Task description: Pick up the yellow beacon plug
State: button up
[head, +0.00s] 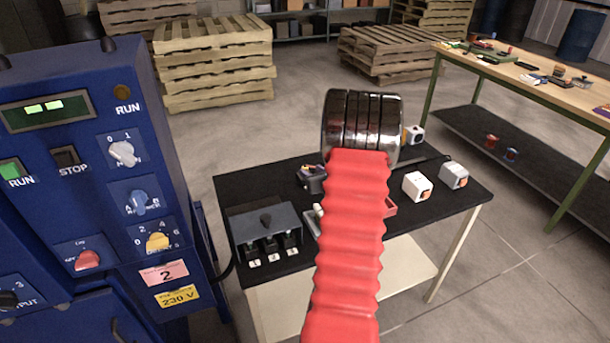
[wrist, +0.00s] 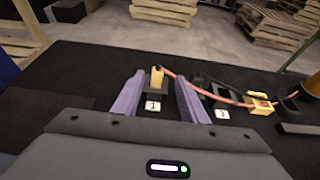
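The yellow beacon plug (wrist: 156,78) stands upright at a dark socket with a label reading 1 in the wrist view. An orange cable runs from it to the right, to a yellow block (wrist: 262,104). My gripper (wrist: 160,82) has two purple fingers, one on each side of the plug. The fingers are open, with visible gaps to the plug. I cannot tell whether the fingertips reach down to the plug's height. In the head view I cannot make out the plug, and my red arm covers part of the table.
In the head view, a grey switch box (head: 267,228) with several labelled sockets stands on the black table (head: 236,188). White boxes (head: 417,186) (head: 454,175) stand at its right. A blue control cabinet (head: 70,150) fills the left. Pallets (head: 214,62) stand on the floor behind.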

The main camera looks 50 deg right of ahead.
aim_at(307, 169)
jog(key=shift+x, duration=2.5)
jog(key=shift+w+f, duration=0.1)
jog(key=shift+x, duration=2.5)
jog(key=shift+w+a, duration=0.1)
jog(key=shift+a, duration=0.1)
grip_shut()
